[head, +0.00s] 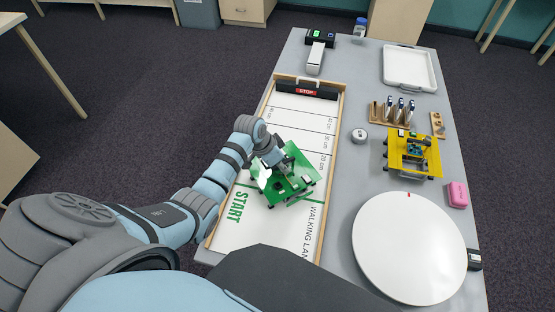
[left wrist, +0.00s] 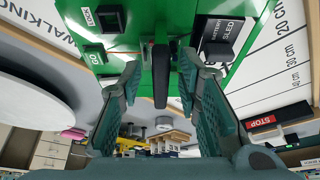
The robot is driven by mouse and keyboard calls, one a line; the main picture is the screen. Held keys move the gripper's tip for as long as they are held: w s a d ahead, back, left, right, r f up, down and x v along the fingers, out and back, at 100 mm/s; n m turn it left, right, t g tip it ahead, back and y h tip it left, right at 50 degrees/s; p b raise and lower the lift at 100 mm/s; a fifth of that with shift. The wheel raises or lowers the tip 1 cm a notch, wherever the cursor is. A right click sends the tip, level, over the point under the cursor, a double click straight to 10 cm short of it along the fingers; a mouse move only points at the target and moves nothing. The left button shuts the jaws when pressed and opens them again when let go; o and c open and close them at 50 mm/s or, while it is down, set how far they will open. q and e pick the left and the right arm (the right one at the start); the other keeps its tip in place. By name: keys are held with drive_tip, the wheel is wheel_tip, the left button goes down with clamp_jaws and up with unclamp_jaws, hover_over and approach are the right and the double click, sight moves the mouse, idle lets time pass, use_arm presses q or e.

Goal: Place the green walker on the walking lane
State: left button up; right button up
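The green walker (head: 296,186) is over the walking lane (head: 265,228), just past the START line, turned at an angle to the lane. My left gripper (head: 268,172) is at the top of the walker. In the left wrist view, the two fingers of my left gripper (left wrist: 160,80) stand apart on either side of the walker's black handle (left wrist: 160,72), with a gap visible on both sides. The walker's green deck (left wrist: 140,40) fills the top of that view. Its feet are mostly hidden, so contact with the lane is unclear. My right gripper is not in view.
A STOP bar (head: 306,91) closes the lane's far end. To the right are a white turntable (head: 400,248), a yellow walker (head: 398,152), a pen rack (head: 376,114), a pink block (head: 458,195) and a white tray (head: 409,85). The lane ahead is clear.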

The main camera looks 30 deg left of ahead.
use_arm(q)
drive_tip(key=p+v, duration=0.2)
drive_tip(key=v, duration=1)
drive_tip(key=shift+p, duration=0.4)
drive_tip(key=shift+s, duration=0.1)
